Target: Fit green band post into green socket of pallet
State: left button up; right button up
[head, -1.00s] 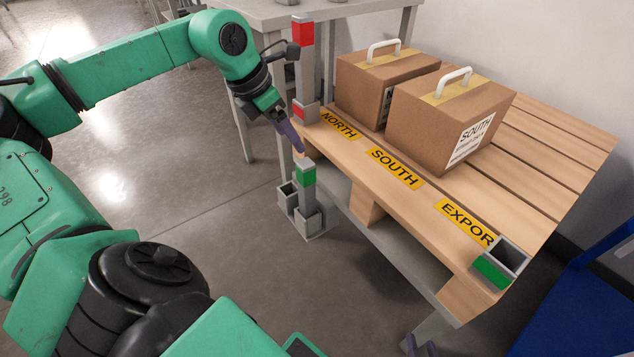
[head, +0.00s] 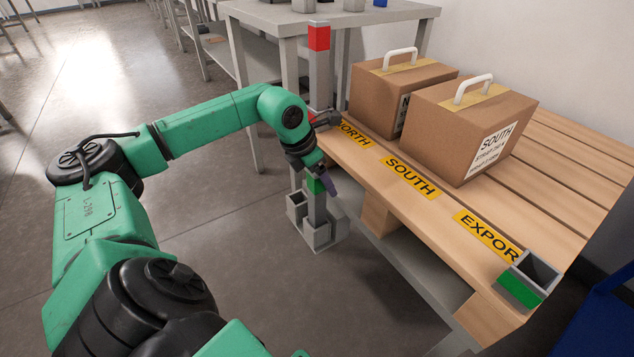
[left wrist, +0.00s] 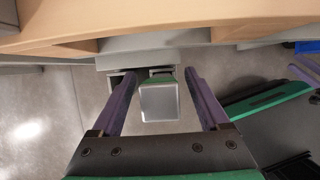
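The green-banded grey post (head: 318,211) stands upright in a grey holder (head: 297,208) on the floor beside the pallet. My left gripper (head: 324,186) is at the upper part of this post. In the left wrist view, the post's square grey top (left wrist: 160,103) lies between the purple fingers of my left gripper (left wrist: 160,76), with gaps on both sides, so it is open. The green socket (head: 520,291), a hollow grey square with a green band, sits at the pallet's near right corner. Purple fingers, likely my right gripper (left wrist: 306,70), show at the right edge; their opening is unclear.
The wooden pallet (head: 560,175) carries two handled cartons (head: 470,125) and yellow labels. A red-banded post (head: 319,65) stands upright at its far left corner, close to my left arm. A grey table (head: 240,50) is behind. Open floor lies left of the pallet.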

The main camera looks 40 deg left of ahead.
pick_arm(q)
grip_shut()
dwell(1.3)
